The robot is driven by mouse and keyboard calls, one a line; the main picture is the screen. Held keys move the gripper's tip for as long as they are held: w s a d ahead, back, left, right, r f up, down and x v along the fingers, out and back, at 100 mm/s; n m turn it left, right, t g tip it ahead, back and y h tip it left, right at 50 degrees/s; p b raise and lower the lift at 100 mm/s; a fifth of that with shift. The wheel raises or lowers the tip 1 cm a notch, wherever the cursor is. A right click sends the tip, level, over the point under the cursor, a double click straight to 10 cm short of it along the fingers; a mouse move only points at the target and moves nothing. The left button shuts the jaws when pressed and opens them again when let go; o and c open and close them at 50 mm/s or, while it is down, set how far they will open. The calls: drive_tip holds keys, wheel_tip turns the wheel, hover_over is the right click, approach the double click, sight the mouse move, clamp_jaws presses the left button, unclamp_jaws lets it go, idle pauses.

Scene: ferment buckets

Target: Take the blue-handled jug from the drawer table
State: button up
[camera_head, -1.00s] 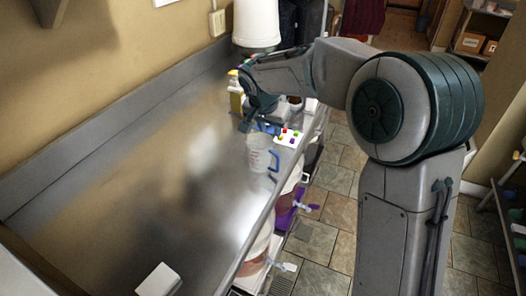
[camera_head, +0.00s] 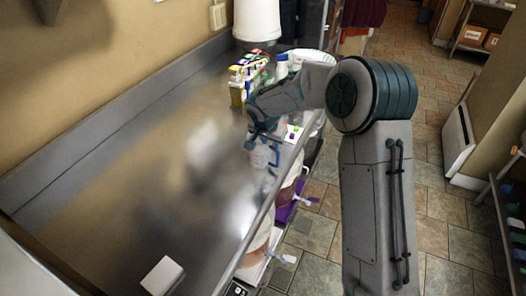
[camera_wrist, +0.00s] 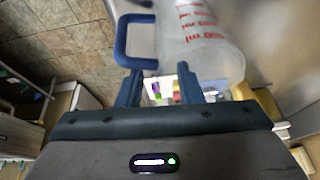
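The clear measuring jug with the blue handle (camera_head: 259,158) stands on the steel counter near its front edge, partly hidden by my gripper. In the wrist view the jug (camera_wrist: 203,45) shows red millilitre marks, and its blue handle (camera_wrist: 120,42) is on the left. My gripper (camera_head: 262,136) is just behind and above the jug. In the wrist view my gripper (camera_wrist: 160,84) is open, its two blue fingers apart with nothing between them. The left finger is close to the lower end of the handle; I cannot tell whether they touch.
A small white block (camera_head: 162,276) lies at the near end of the counter (camera_head: 130,170). The middle of the counter is clear. Containers with taps sit below its edge.

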drive_tip(key=shift+x, duration=1.15)
clamp_jaws()
drive_tip(key=shift+r, duration=0.1)
